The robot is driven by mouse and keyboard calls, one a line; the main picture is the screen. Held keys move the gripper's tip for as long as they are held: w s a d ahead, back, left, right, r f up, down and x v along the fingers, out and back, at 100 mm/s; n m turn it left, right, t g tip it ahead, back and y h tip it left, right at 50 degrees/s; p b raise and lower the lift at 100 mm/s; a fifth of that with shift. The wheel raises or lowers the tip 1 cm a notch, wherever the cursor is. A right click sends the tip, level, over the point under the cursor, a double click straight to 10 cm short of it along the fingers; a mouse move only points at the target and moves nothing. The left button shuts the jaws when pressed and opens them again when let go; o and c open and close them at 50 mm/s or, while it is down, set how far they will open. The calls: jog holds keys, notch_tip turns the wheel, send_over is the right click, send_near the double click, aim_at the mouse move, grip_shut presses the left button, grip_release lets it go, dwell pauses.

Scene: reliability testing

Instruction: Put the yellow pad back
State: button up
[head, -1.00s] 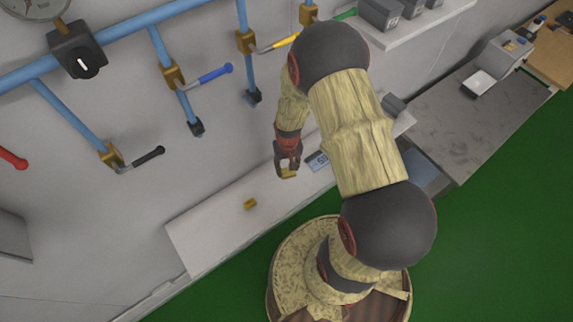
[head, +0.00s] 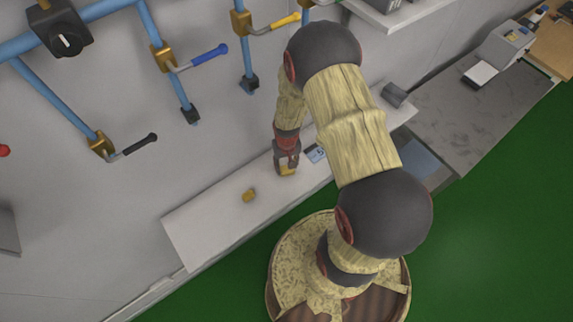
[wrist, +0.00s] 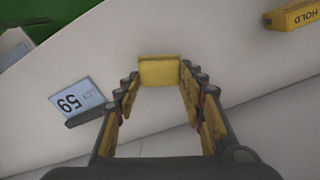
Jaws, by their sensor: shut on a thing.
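My gripper (head: 286,166) points down over the white shelf in the head view. In the wrist view, its two fingers, with yellow inner faces, are shut on a small yellow pad (wrist: 159,71) held between the fingertips. I cannot tell whether the pad touches the shelf. A second yellow block (wrist: 292,15), marked HOLD, lies on the shelf apart from the gripper. In the head view this block (head: 249,195) is left of and below the gripper.
The white shelf (head: 200,232) is bare towards its left end. A card reading 59 (wrist: 77,97) lies beside the gripper. Blue pipes with valve handles (head: 203,57) run along the wall. A grey marbled counter (head: 450,120) stands to the right.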

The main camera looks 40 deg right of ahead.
jog(key=shift+f+b, duration=0.4)
jog(key=shift+f, duration=0.15)
jog(key=o, duration=1.3)
jog(key=shift+r, duration=0.1)
notch_tip(320, 180, up, 12)
jog(key=shift+s+a, duration=0.1)
jog(key=s+a+r+n+t+b, duration=0.4)
jog(key=s+a+b, duration=0.8)
jog(key=b, duration=1.5)
notch_tip(320, 180, up, 3)
jog(key=shift+s+f+t, duration=0.15)
jog(key=shift+s+t, duration=0.05)
jog(key=shift+t, duration=0.5)
